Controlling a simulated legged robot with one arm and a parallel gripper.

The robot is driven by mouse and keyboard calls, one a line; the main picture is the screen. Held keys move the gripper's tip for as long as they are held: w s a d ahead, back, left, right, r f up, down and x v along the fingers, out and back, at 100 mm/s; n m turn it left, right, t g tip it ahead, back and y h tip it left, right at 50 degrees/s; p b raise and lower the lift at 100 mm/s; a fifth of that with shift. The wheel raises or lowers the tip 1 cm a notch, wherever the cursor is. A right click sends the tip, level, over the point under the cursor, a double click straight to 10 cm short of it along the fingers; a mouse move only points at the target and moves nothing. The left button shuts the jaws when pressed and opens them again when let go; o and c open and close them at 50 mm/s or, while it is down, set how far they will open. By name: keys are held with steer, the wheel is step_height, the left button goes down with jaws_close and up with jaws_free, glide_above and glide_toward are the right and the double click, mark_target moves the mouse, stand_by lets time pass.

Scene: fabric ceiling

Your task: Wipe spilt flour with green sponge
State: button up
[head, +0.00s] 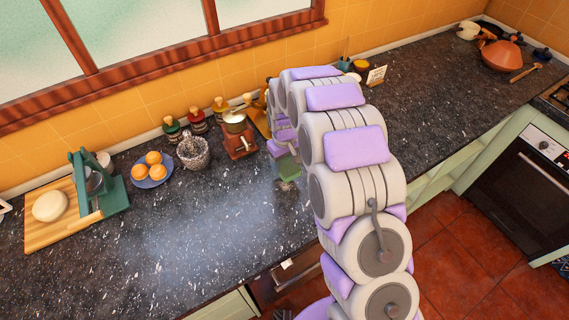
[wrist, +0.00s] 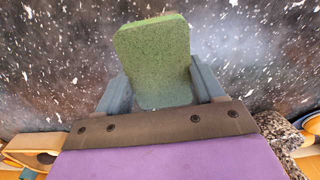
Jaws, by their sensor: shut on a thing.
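The green sponge (wrist: 155,58) is held between the two fingers of my gripper (wrist: 160,88) in the wrist view. In the head view the sponge (head: 288,168) is over the dark speckled counter, beside my gripper (head: 284,155), which my arm partly hides. The spilt flour (head: 190,235) is a whitish haze on the counter, left of and in front of the sponge. Pale haze also shows around the sponge in the wrist view. I cannot tell whether the sponge touches the counter.
A wooden grinder (head: 238,138), a speckled mortar (head: 193,152) and a blue plate (head: 152,175) of oranges stand along the back. A cutting board (head: 38,238) with dough and a green press (head: 110,185) are at left. The counter's front middle is clear.

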steer(key=shift+a+r, duration=0.15)
steer(key=shift+r, duration=0.45)
steer(key=shift+a+r, duration=0.15)
steer(key=shift+r, duration=0.4)
steer(key=shift+d, duration=0.1)
steer(key=shift+d, duration=0.2)
